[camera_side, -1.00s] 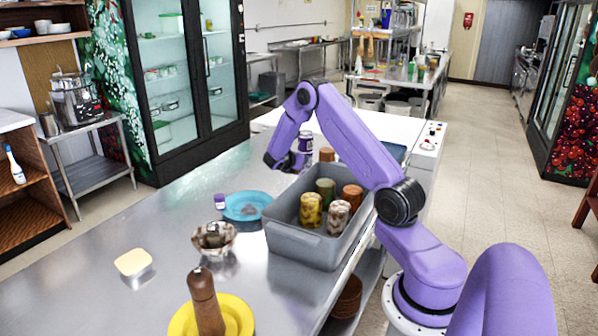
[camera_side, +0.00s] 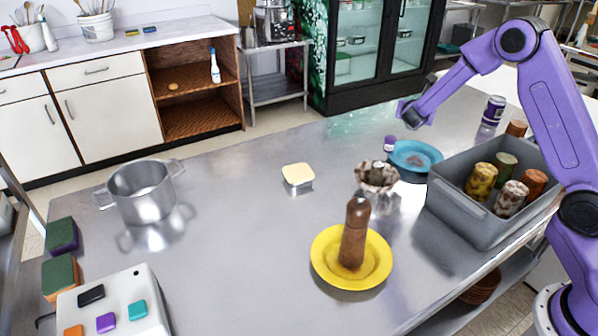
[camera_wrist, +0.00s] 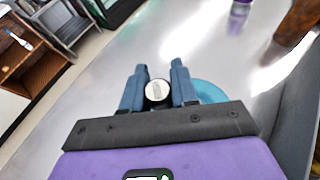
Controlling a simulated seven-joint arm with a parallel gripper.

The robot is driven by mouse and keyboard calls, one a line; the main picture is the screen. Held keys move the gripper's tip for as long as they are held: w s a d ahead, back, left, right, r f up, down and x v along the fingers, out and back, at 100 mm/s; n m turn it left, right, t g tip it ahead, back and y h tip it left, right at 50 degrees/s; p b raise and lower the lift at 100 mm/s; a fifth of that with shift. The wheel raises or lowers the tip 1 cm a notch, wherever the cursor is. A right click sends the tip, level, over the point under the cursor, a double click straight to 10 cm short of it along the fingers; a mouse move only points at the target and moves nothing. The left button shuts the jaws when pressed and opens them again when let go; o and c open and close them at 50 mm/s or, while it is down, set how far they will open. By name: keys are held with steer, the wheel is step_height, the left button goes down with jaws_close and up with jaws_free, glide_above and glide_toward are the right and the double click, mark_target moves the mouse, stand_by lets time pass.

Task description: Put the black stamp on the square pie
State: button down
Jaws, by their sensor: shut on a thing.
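The square pie (camera_side: 298,174) looks like a pale yellow rounded square, lying on the steel counter left of the fluted bowl. My gripper (camera_side: 408,113) is raised above the counter near the blue plate. In the wrist view my gripper (camera_wrist: 157,88) is shut on a small round thing with a pale top and dark rim, which I take to be the black stamp (camera_wrist: 156,91). In the side view the stamp cannot be made out clearly. The pie is not seen in the wrist view.
A blue plate (camera_side: 432,152) and a small purple item (camera_side: 390,143) lie below my gripper. The fluted bowl (camera_side: 375,181), a yellow plate (camera_side: 322,262) with a brown mill (camera_side: 355,235), and a grey bin (camera_side: 455,218) stand nearby. A pot (camera_side: 145,195) is at left.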

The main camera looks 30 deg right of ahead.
steer(key=s+a+r+n+t+y, duration=0.2)
steer(key=a+n+t+y, duration=0.15)
steer(key=a, duration=1.15)
steer(key=s+a+r+n+t+y, duration=0.15)
steer(key=a+n+y, duration=0.35)
steer(key=a, duration=1)
glide_above(296, 168)
steer(key=shift+y, duration=0.25)
steer(key=f, duration=0.9)
steer(key=shift+s+f, duration=0.25)
steer(key=shift+f, duration=0.1)
steer(key=shift+w+f, duration=0.25)
steer(key=shift+f, duration=1.55)
steer(key=shift+f, duration=0.1)
steer(key=c, duration=0.9)
jaws_free()
steer(key=shift+o, duration=0.2)
